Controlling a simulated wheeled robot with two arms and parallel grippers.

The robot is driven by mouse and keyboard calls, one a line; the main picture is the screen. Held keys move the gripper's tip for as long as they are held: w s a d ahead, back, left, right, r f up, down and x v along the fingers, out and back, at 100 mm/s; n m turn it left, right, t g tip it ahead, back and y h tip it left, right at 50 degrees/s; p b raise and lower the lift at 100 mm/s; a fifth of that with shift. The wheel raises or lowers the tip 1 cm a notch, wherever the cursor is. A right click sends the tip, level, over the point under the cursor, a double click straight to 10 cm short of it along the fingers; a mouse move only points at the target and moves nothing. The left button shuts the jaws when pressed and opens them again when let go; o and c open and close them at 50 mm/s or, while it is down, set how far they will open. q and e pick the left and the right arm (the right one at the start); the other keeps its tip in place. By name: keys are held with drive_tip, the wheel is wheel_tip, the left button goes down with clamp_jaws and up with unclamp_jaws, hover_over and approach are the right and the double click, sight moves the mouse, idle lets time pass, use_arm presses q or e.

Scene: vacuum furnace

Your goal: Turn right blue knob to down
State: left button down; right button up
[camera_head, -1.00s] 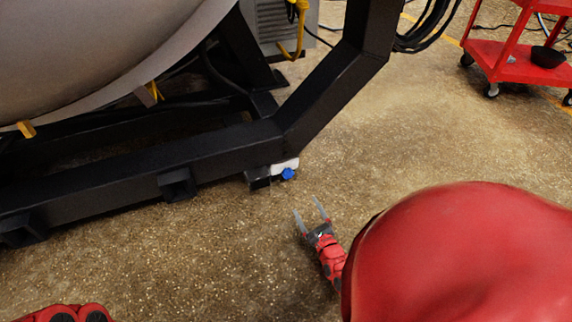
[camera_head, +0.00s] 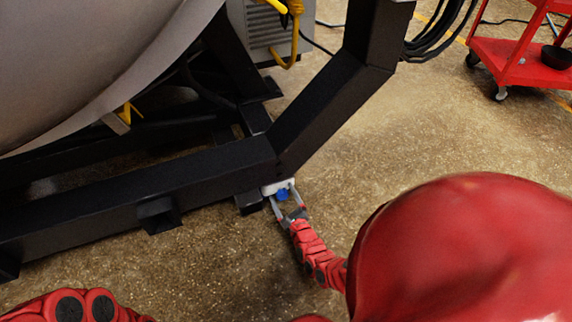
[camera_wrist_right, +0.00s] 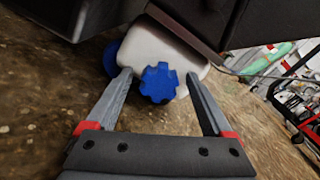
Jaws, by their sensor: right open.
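The blue knob (camera_head: 282,195) sits on a white block (camera_head: 271,187) at the lower corner of the black frame. In the right wrist view the lobed blue knob (camera_wrist_right: 159,83) is on the front of the white block (camera_wrist_right: 150,48). A second blue part (camera_wrist_right: 111,58) shows at the block's left side, partly hidden. My right gripper (camera_head: 282,200) is open, its two fingers on either side of the front knob, with gaps between; the right wrist view shows the fingers (camera_wrist_right: 160,82) spread. I cannot tell whether they touch the block. My left gripper is not in view.
The black frame (camera_head: 130,195) rises behind and above the block and runs off left. A large grey cylinder (camera_head: 90,60) lies above it. A red cart (camera_head: 520,60) stands at the far right. The floor right of the frame is open.

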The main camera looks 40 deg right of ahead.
clamp_jaws()
idle(0.4)
